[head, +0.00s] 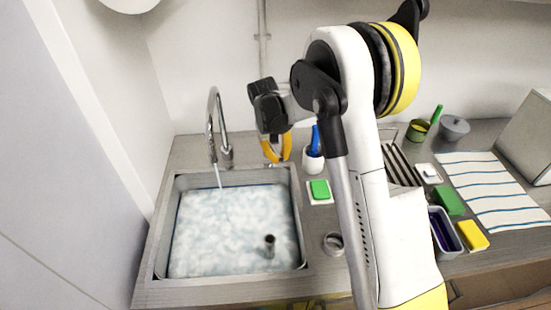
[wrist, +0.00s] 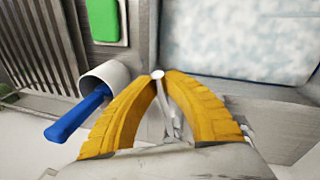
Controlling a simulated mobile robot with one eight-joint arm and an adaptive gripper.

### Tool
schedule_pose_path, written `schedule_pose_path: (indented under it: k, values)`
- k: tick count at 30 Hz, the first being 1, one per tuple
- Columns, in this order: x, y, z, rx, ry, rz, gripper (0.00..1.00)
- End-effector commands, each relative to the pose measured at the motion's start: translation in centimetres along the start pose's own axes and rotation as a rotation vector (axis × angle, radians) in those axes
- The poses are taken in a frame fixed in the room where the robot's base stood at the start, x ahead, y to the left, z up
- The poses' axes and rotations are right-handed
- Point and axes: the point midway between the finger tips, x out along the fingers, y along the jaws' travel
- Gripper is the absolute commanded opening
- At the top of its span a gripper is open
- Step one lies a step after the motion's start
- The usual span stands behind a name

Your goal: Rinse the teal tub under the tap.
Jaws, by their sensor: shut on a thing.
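My gripper (head: 277,150) has yellow fingers and is just behind the back right part of the sink. In the wrist view, its fingertips (wrist: 158,78) are closed on a small pale round knob (wrist: 157,74) with a metal stem, which looks like the tap lever. The tap (head: 214,130) is a tall curved metal one at the back of the sink, and a stream of water (head: 218,178) runs from it. The sink (head: 160,235) is filled with foamy, whitish-blue water. I cannot make out a teal tub in either view; it may be hidden.
A short pipe (head: 269,244) stands in the sink water. Right of the sink are a white cup (head: 313,162) with a blue-handled tool and a green sponge (head: 320,189). Farther right are a dark-blue-filled tub (head: 445,233), sponges, a striped cloth (head: 490,190) and a grey pot (head: 454,128).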

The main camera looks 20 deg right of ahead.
Motion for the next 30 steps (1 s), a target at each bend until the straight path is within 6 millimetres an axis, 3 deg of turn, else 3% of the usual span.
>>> schedule_pose_path:
  k: [4,6,7,19,30]
  values:
    - [-0.1,0.0,0.0,0.001,0.0,0.0,0.0]
    - [-0.1,0.0,0.0,0.001,0.0,0.0,0.29]
    - [-0.1,0.0,0.0,0.001,0.0,0.0,0.35]
    - [-0.8,-0.1,0.0,0.002,-0.001,0.0,0.35]
    - [-8.5,0.0,0.0,0.001,-0.001,0.0,0.35]
